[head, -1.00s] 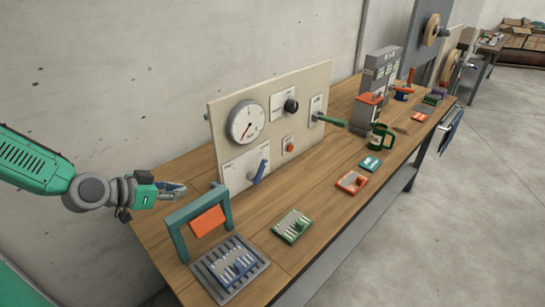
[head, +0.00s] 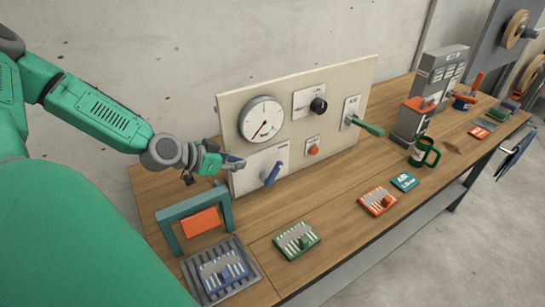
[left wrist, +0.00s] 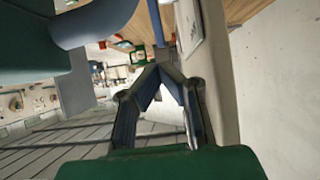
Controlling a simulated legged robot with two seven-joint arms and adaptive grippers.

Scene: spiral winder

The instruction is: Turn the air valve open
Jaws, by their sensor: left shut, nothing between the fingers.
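A beige panel (head: 340,85) stands upright on the wooden bench. A blue lever handle (head: 271,173) sits on a white plate (head: 254,178) low on its left part; I take it for the air valve. The handle leans, its top to the right. My left gripper (head: 238,162) is shut and empty, just left of the handle and apart from it, near the panel's left edge. In the left wrist view the fingertips (left wrist: 165,68) meet, with the blue handle (left wrist: 158,24) beyond them. My right gripper is not in view.
The panel also carries a dial gauge (head: 262,120), a black knob (head: 319,105), a red button (head: 313,150) and a green lever (head: 368,126) sticking out. A teal frame with an orange plate (head: 200,224) stands below my gripper.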

